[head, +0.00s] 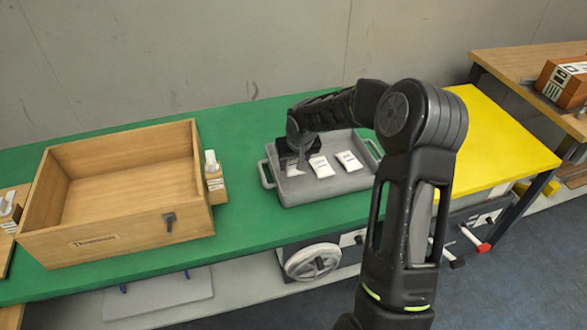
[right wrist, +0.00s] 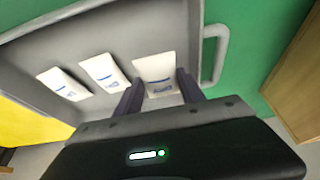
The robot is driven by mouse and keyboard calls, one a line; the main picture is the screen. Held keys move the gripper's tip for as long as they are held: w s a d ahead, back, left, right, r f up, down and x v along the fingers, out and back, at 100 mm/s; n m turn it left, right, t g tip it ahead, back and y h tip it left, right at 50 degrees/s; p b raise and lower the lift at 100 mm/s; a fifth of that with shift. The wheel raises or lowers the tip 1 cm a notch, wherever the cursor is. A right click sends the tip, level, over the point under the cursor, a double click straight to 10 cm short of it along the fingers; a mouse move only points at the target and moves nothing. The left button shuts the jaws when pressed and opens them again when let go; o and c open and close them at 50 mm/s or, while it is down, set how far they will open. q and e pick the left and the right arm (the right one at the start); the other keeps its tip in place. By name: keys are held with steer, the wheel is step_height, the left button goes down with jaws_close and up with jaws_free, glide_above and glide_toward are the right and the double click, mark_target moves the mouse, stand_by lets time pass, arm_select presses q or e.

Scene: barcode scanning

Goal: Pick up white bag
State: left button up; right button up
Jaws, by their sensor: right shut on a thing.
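Three white bags lie in a grey tray (head: 345,184) on the green table. In the head view the middle bag (head: 321,167) and the right bag (head: 349,161) show clearly, and the left bag (head: 295,171) is partly hidden by my right gripper (head: 290,160). In the right wrist view my right gripper (right wrist: 160,88) has its two fingers on either side of the bag nearest the tray handle (right wrist: 157,72), shut on it. The other two bags (right wrist: 104,72) (right wrist: 63,84) lie beside it, apart from the fingers. My left gripper is not in view.
A large wooden box (head: 120,190) stands open on the green table (head: 235,225) left of the tray. A small wooden stand with a white device (head: 212,170) is between them. The yellow table part (head: 495,145) at right is clear. A grey wall is behind.

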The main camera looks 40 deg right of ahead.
mark_target(293, 163)
step_height(293, 163, up, 7)
steer(key=shift+f, duration=0.1)
steer(key=shift+a, duration=0.1)
stand_by(0.6)
